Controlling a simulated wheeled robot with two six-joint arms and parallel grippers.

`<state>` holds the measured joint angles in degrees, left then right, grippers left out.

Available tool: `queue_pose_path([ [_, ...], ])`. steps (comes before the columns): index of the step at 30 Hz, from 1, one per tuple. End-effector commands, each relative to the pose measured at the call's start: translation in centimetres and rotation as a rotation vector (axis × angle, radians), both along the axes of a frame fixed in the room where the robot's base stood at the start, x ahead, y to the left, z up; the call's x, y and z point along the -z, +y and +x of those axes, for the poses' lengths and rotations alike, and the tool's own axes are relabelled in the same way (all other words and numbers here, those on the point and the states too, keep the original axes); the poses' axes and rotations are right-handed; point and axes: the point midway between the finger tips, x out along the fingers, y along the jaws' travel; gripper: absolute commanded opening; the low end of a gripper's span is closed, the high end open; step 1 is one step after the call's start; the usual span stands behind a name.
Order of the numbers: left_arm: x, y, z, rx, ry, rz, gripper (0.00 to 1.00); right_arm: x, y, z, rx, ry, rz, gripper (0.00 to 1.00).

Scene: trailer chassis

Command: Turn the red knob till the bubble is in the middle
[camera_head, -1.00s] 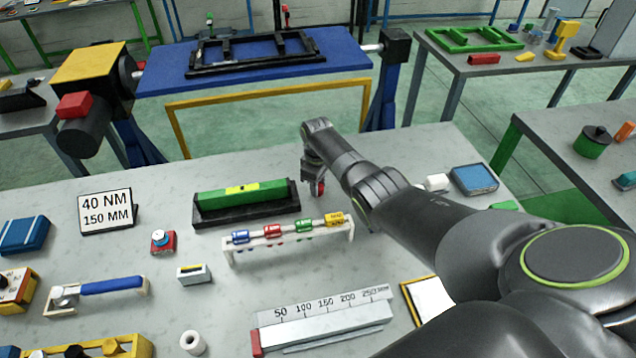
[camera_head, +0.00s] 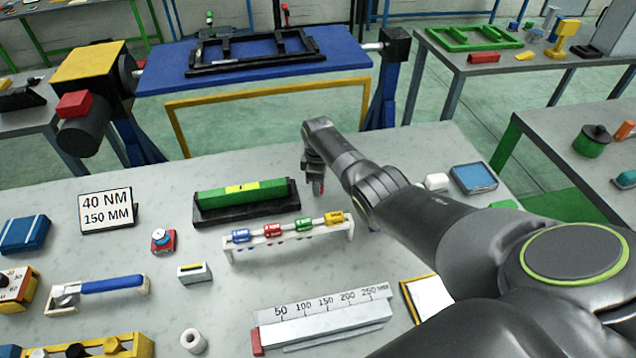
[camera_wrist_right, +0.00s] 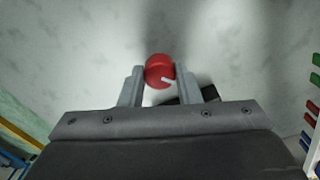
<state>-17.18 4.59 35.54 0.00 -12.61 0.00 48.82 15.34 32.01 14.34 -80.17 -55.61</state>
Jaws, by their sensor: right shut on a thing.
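The green spirit level (camera_head: 243,192) lies in a black holder on the table, with a yellow window (camera_head: 242,188) on its top; the bubble is too small to make out. My right gripper (camera_head: 318,186) points down at the holder's right end. In the right wrist view, its two grey fingers are shut on the round red knob (camera_wrist_right: 160,71), which bears a white mark at its lower right. In the head view the knob is mostly hidden by the fingers. My left gripper is not in view.
A white rack (camera_head: 290,243) with several coloured tags stands just in front of the level. A sign (camera_head: 105,209) reading 40 NM, 150 MM stands to the left. A ruler block (camera_head: 325,318) lies in front. My right arm covers the table's right side.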

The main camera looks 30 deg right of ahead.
Motion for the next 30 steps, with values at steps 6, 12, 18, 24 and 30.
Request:
queue_pose_path([
  [6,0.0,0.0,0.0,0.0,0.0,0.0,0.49,-0.2,0.0,0.1,0.001,-0.005,0.0,0.45],
  [12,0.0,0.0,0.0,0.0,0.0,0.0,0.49,-0.1,0.0,0.1,0.001,-0.002,0.0,0.52],
  [18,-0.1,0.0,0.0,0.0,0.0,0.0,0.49,-0.3,0.0,0.1,0.001,-0.001,0.0,0.52],
  [24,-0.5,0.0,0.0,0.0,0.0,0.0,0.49,-2.1,0.0,0.0,0.001,-0.004,0.0,0.52],
  [30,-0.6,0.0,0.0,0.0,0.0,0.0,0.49,-5.2,0.0,0.0,0.001,-0.006,-0.001,0.52],
])
